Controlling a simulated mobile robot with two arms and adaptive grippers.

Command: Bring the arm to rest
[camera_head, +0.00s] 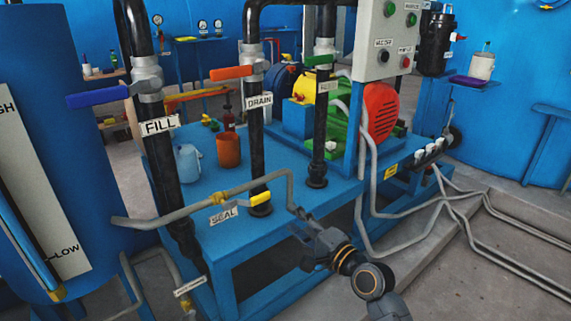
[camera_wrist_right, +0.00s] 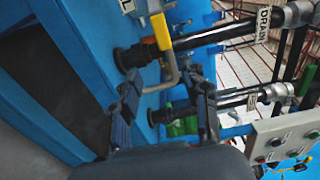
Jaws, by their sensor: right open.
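My right arm (camera_head: 340,257) comes in from the lower right of the head view. Its gripper (camera_head: 298,222) is beside the front edge of the blue bench (camera_head: 215,252), close to the bent end of the grey SEAL pipe (camera_head: 288,185). In the right wrist view the gripper (camera_wrist_right: 163,88) has its two dark fingers spread apart, with nothing held between them. The grey pipe with the yellow handle (camera_wrist_right: 161,32) lies just beyond the fingers there. Contact between fingers and pipe cannot be told. My left gripper is not in view.
Black pipes labelled FILL (camera_head: 160,126) and DRAIN (camera_head: 259,102) rise from the bench, with blue (camera_head: 97,96) and orange (camera_head: 231,72) handles. A control box (camera_head: 388,40) stands behind. A blue tank (camera_head: 60,170) is at left. Grey conduits (camera_head: 450,200) run over the floor at right.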

